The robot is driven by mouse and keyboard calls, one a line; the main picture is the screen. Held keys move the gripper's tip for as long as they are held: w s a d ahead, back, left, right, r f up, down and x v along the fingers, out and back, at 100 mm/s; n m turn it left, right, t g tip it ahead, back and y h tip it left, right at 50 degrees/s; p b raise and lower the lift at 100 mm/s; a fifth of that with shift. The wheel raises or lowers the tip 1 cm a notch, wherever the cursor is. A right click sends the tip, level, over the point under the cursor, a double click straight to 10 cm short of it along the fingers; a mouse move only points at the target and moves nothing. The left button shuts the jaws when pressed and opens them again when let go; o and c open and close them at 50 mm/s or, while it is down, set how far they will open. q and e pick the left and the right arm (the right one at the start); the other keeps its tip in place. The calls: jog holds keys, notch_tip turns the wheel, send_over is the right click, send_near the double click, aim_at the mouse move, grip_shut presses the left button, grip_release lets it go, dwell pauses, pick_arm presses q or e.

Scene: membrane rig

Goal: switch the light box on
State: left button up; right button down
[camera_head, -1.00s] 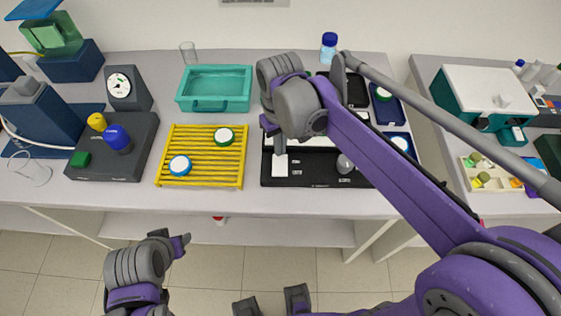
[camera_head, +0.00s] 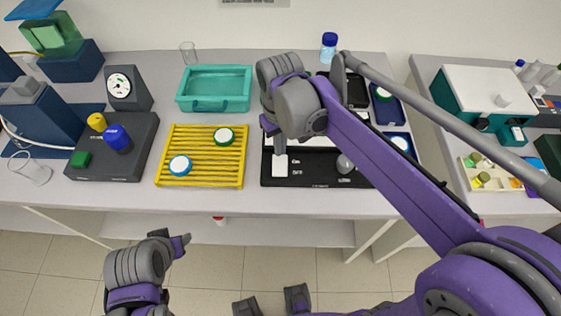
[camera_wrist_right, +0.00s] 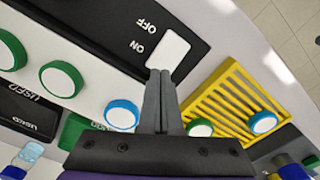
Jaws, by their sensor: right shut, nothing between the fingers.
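The light box (camera_head: 318,182) is a black-framed unit with a white panel, partly covered by my right arm in the head view. Its white switch (camera_head: 280,165) sits at its left end beside ON and OFF lettering, and shows in the right wrist view (camera_wrist_right: 168,50). My right gripper (camera_wrist_right: 162,75) is shut and empty. Its fingertips are at the lower edge of the switch, near the ON label; contact is not clear.
A yellow rack (camera_head: 160,170) with two lidded dishes stands left of the light box. A teal tray (camera_head: 213,104) is behind it. Blue trays (camera_head: 388,110) with dishes lie on the right. A grey knob (camera_head: 345,163) rises from the light box.

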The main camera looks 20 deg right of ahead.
aim_at(281, 158)
pick_arm(q)
jog(key=shift+s+f+b, duration=0.25)
jog(key=shift+f+b, duration=0.4)
jog(key=shift+f, duration=0.2)
pick_arm(e)
jog(key=shift+f, duration=1.2)
pick_arm(q)
jog(key=shift+r, duration=0.1)
pick_arm(e)
jog(key=shift+r, duration=0.15)
jog(key=shift+r+p, duration=0.7)
jog(key=shift+r, duration=0.25)
jog(key=shift+r+p, duration=1.45)
jog(key=shift+r, duration=1.05)
pick_arm(q)
jog(key=r, duration=0.1)
jog(key=w+r, duration=0.1)
jog(key=r, duration=0.1)
jog(key=w+r, duration=0.1)
jog(key=r, duration=0.1)
jog(key=shift+r, duration=0.2)
jog(key=shift+s, duration=0.1)
pick_arm(e)
jog(key=shift+s+f, duration=0.1)
